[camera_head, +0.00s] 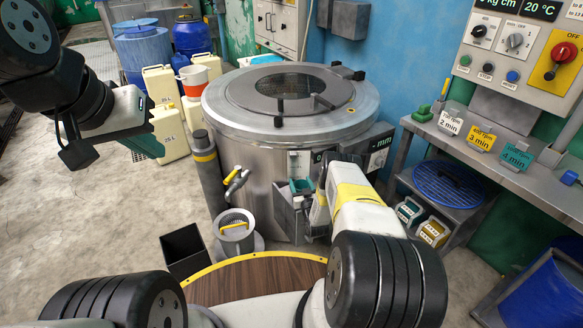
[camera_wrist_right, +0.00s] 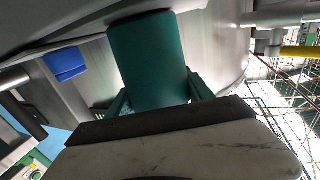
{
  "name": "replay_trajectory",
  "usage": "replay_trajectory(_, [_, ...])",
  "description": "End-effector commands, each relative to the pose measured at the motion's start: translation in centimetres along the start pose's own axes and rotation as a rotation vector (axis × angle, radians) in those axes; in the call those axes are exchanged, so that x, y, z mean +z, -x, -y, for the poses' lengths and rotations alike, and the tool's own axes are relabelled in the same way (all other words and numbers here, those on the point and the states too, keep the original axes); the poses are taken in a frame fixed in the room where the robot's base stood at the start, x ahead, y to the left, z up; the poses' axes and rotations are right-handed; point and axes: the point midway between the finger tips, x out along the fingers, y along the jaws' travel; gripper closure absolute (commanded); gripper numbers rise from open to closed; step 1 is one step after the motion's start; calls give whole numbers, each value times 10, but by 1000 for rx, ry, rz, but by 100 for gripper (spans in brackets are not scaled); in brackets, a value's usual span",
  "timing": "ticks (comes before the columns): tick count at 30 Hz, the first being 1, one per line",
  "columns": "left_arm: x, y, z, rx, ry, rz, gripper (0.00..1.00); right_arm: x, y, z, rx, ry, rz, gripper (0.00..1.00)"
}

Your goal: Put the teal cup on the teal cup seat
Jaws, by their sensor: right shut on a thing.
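The teal cup (camera_wrist_right: 150,60) is between the fingers of my right gripper (camera_wrist_right: 158,98) in the right wrist view, held against the grey metal of the drum. In the head view a teal shape (camera_head: 301,186), apparently the cup, shows at the drum's front, just left of my right gripper (camera_head: 312,200). I cannot make out the teal cup seat, nor whether the cup touches one. My left gripper (camera_head: 112,142) hangs at the upper left, away from the drum; its fingers are partly hidden.
The steel drum (camera_head: 285,100) stands in the middle, with grey boxes (camera_head: 287,215) on its front. A blue block (camera_wrist_right: 65,65) is near the cup in the wrist view. A grey bench (camera_head: 500,170) is right; a black bin (camera_head: 184,250) and a metal pail (camera_head: 237,232) stand left.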

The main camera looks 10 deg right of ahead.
Motion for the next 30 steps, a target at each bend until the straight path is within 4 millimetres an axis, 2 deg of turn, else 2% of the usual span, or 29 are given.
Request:
replay_trajectory(9, [0,0,0,0,0,0,100,2,0,0,0,0,-1,80])
replay_trajectory(10, [0,0,0,0,0,0,100,3,0,0,0,0,-1,38])
replay_trajectory(13, [0,0,0,0,0,0,100,2,0,0,0,0,-1,19])
replay_trajectory(25, [0,0,0,0,0,0,100,-1,1,0,0,0,0,19])
replay_trajectory(30, [0,0,0,0,0,0,100,0,27,0,1,-1,4,19])
